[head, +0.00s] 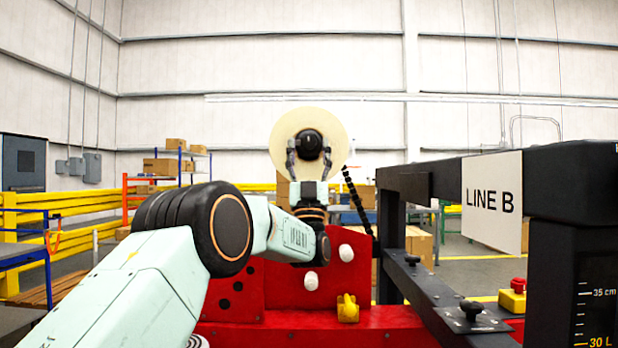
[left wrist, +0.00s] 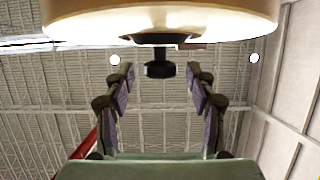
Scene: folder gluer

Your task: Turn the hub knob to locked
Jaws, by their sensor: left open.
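The hub knob (head: 308,141) is a black round knob at the centre of a large cream disc (head: 336,125) in the head view. In the left wrist view the knob (left wrist: 160,70) projects from the disc (left wrist: 160,18) on a short black stem. My left gripper (head: 310,151) points up at the disc, its fingers either side of the knob. The left wrist view shows the open fingertips (left wrist: 160,76) with a clear gap to the knob on each side. No touch shows. I cannot read any lock marking. My right gripper is not in view.
A dark frame with a LINE B sign (head: 491,199) and a red stop button (head: 518,285) stands at right. Yellow rails (head: 75,201) and box shelves are behind.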

